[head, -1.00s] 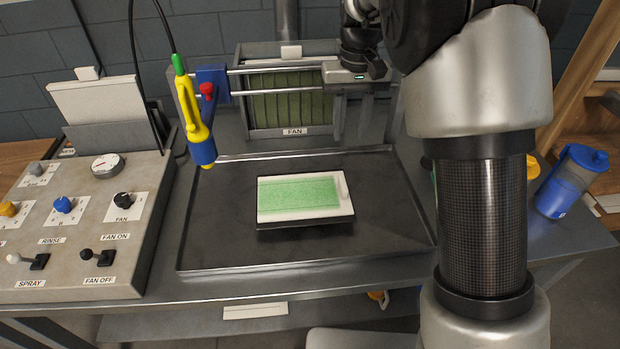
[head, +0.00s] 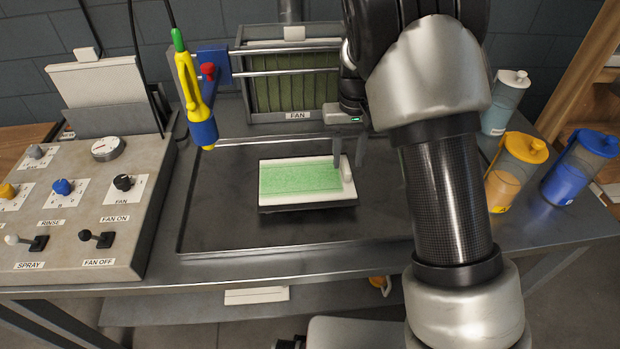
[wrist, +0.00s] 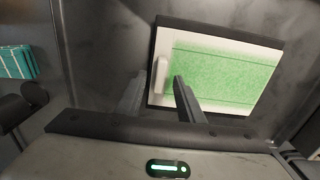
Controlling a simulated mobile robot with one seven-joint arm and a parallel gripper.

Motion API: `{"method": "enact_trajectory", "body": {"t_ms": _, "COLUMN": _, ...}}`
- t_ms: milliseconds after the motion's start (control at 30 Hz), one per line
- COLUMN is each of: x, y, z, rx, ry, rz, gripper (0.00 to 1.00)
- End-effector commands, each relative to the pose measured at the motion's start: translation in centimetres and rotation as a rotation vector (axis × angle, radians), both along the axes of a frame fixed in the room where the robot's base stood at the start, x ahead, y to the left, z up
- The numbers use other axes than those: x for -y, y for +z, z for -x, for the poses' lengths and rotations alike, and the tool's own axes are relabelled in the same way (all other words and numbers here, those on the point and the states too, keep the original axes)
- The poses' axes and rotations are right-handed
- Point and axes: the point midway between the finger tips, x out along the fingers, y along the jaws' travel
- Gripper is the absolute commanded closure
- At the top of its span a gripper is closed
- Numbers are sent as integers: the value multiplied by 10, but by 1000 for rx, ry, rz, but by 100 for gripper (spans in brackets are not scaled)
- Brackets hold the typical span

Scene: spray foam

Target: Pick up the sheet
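The sheet (head: 300,180) is white with a green speckled area and a small pale raised tab (head: 346,169) at its right end. It lies on a dark block in the shallow metal tray (head: 220,230). In the wrist view the sheet (wrist: 225,80) shows at the upper right, with the tab (wrist: 161,76) at its near-left edge. My gripper (head: 348,158) is above the tab end of the sheet in the head view. In the wrist view its two fingers (wrist: 156,88) are apart and point toward the tab, one on either side in the picture. Nothing is held.
A control panel (head: 75,200) with knobs and levers stands at the left. A yellow and blue spray nozzle (head: 193,100) hangs over the tray's left side. A fan unit (head: 290,90) stands behind the tray. Several jugs, including a blue one (head: 580,170), stand at the right.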

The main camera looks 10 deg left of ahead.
Motion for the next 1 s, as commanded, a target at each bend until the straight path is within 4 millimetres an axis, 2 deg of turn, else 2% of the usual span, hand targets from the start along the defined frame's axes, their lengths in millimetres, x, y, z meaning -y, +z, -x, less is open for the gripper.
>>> {"method": "enact_trajectory", "body": {"t_ms": 33, "x": -1, "y": -12, "z": 1, "rx": -4, "ry": 1, "rz": 2, "gripper": 66}}
{"method": "enact_trajectory", "body": {"t_ms": 133, "x": 0, "y": -25, "z": 1, "rx": -4, "ry": 0, "rz": 2, "gripper": 66}}
{"method": "enact_trajectory", "body": {"t_ms": 400, "x": 0, "y": -28, "z": 0, "rx": 0, "ry": 0, "rz": 0, "gripper": 67}}
{"method": "enact_trajectory", "body": {"t_ms": 600, "x": 0, "y": -28, "z": 0, "rx": 0, "ry": 0, "rz": 0, "gripper": 100}}
{"method": "enact_trajectory", "body": {"t_ms": 867, "x": 0, "y": -27, "z": 0, "rx": 0, "ry": 0, "rz": 0, "gripper": 100}}
{"method": "enact_trajectory", "body": {"t_ms": 1000, "x": -1, "y": -18, "z": -1, "rx": 2, "ry": 1, "rz": -1, "gripper": 100}}
